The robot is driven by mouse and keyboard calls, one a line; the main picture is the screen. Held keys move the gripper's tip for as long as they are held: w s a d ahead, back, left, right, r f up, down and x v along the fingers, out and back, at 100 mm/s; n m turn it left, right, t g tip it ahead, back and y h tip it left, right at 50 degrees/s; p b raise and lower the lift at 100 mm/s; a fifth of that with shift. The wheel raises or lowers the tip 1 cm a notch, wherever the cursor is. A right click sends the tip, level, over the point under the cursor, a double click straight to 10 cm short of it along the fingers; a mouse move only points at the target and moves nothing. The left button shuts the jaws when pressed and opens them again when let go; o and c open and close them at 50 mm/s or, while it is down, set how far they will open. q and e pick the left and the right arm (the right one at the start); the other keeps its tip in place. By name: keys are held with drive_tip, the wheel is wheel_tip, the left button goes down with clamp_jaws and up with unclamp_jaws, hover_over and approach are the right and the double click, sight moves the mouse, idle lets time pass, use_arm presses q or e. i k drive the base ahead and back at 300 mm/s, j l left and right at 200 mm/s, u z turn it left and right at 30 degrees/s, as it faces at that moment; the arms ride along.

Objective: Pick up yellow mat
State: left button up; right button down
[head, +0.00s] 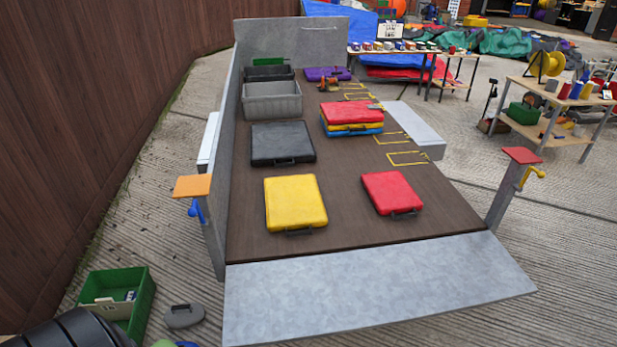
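The yellow mat (296,200) lies flat on the brown bed of the trailer (340,240), towards its near left, with a dark handle on its near edge. A red mat (390,192) lies to its right, with a gap between them. A black mat (281,142) lies behind it. Further back, a stack has a red mat (354,112) on top, with thin yellow and blue layers under it. Neither of my grippers shows in the head view, so I cannot see whether they hold anything.
A grey ramp (380,290) slopes at the trailer's near end, between an orange-topped post (192,186) and a red-topped post (521,156). A grey crate (272,101) stands at the back left. A green crate (142,297) sits on the ground at lower left, near a brown fence.

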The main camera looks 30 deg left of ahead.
sight(294, 202)
drive_tip(key=u, duration=1.2)
